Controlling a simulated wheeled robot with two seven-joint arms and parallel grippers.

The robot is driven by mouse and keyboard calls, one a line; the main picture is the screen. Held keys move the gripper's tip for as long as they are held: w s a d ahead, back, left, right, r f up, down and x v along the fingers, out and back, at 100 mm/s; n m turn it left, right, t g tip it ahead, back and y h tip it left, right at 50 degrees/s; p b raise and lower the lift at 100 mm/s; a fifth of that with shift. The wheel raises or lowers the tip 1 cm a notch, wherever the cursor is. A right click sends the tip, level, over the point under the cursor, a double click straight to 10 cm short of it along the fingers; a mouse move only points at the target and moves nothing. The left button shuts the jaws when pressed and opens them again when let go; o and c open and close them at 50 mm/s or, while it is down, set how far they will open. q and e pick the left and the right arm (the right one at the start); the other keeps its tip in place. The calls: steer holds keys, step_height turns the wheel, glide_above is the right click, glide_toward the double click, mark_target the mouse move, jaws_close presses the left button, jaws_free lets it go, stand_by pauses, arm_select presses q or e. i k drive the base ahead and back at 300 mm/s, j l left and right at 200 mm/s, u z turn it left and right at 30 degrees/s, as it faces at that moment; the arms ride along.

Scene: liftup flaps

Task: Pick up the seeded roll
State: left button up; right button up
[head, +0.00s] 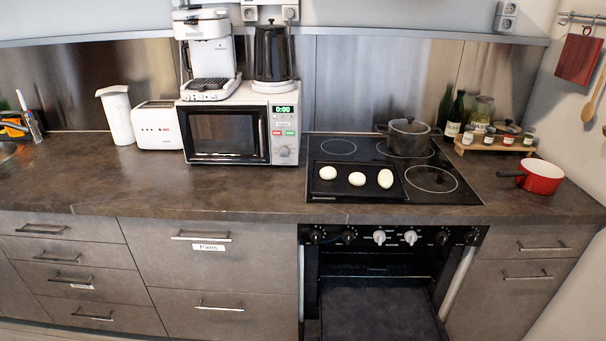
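Three pale rolls lie on a dark tray (346,193) on the left part of the stovetop. The left roll (328,173) is roundish, the middle roll (357,179) is roundish, and the right roll (385,178) is more oval. They are apart from each other. Seeds are too small to make out, so I cannot tell which one is the seeded roll. Neither of my grippers is in view.
The oven door (380,308) below is open and sticks out. A dark pot (408,138) stands behind the tray, and a red pan (541,177) is at the right. A microwave (225,133) stands left of the stove. The front counter (200,183) is clear.

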mark_target(328, 172)
steer(key=i+j, duration=0.15)
steer(key=j, duration=0.15)
steer(key=i+j, duration=0.1)
steer(key=j, duration=0.2)
steer(key=i+j+z, duration=0.1)
steer(key=j, duration=0.25)
steer(key=i+j, duration=0.15)
steer(key=j, duration=0.15)
